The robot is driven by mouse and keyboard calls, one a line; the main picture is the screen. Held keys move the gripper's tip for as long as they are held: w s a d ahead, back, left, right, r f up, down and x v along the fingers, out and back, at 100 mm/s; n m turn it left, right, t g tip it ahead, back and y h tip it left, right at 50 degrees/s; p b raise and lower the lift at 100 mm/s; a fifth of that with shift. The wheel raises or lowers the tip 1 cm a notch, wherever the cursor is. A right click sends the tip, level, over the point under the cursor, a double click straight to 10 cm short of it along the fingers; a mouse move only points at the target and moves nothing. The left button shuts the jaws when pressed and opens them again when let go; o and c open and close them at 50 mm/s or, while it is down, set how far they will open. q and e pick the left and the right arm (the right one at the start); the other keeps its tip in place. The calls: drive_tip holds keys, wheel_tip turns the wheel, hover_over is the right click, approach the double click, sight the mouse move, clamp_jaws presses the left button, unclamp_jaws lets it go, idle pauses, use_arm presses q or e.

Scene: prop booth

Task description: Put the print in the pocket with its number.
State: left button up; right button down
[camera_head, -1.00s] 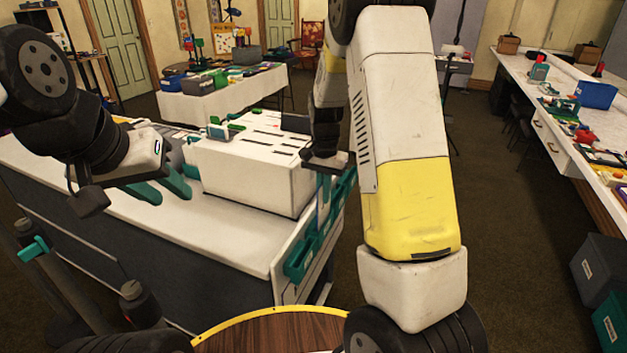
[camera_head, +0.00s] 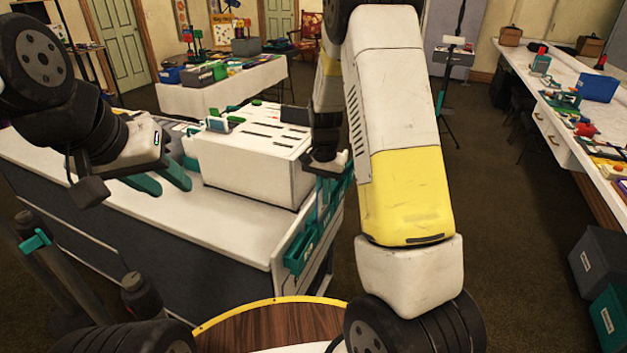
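I cannot pick out the print or any readable pocket number in this view. A white box (camera_head: 250,165) with dark slots in its top stands on the counter (camera_head: 190,217). Teal pockets (camera_head: 300,248) hang on the counter's right end. My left gripper (camera_head: 168,180) is over the counter, left of the box, its two teal fingers apart with nothing seen between them. My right gripper (camera_head: 324,178) is at the box's right side, above the pockets. Its fingers are mostly hidden, so I cannot tell its opening or whether it holds anything.
Small teal, green and white items sit on and behind the box. A white-clothed table (camera_head: 225,90) with props stands behind. A long bench (camera_head: 570,120) with a blue bin (camera_head: 598,88) runs along the right. The carpet between is open.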

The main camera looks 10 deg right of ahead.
drive_tip(key=shift+f, duration=0.35)
idle(0.3)
drive_tip(key=c, duration=1.6)
unclamp_jaws()
drive_tip(key=shift+o, duration=0.2)
wheel_tip(320, 180, up, 7)
drive_tip(key=shift+r, duration=0.4)
